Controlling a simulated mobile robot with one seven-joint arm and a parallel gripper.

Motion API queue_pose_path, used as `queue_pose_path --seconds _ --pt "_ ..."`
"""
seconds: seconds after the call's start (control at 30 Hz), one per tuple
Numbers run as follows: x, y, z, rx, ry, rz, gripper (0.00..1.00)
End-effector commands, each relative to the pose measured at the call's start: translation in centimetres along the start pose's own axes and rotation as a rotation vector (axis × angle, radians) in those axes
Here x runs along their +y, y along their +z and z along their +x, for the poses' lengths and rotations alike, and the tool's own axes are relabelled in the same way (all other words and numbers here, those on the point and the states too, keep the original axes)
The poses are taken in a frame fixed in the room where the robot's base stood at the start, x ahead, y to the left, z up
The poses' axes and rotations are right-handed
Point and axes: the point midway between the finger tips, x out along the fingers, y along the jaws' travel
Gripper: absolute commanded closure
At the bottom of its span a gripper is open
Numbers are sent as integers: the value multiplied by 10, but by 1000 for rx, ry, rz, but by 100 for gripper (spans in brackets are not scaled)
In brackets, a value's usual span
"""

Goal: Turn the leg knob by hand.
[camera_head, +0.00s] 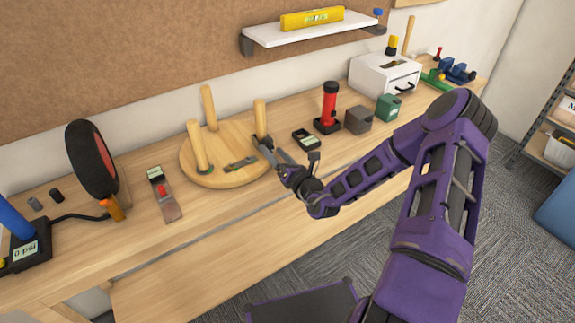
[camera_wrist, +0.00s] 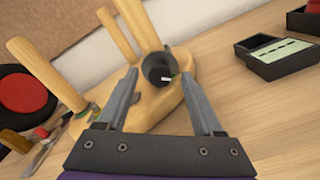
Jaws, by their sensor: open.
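The round wooden stool top (camera_head: 229,176) lies upside down on the workbench with three wooden legs standing up from it. The right-hand leg (camera_head: 260,117) has a dark knob at its base; in the wrist view this dark round knob (camera_wrist: 158,69) shows with a small white mark. My gripper (camera_head: 261,143) is at the right edge of the stool top, close to this leg. In the wrist view my gripper (camera_wrist: 158,84) is open, its two grey fingers apart with the knob between or just beyond their tips. I cannot tell whether they touch it.
A small dark box (camera_head: 306,139), a red flashlight (camera_head: 329,105) and grey and green blocks (camera_head: 358,120) stand right of the stool. A shelf (camera_head: 315,27) hangs above. The bench's front strip is clear.

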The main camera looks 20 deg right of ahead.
Motion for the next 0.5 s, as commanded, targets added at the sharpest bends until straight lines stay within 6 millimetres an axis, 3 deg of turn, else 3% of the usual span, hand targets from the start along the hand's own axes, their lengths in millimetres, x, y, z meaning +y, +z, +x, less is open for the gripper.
queue_pose_path --seconds 0.17,0.5 --pt "-1 0 -31 2 -4 1 32" --pt "-1 0 -115 1 -4 2 32"
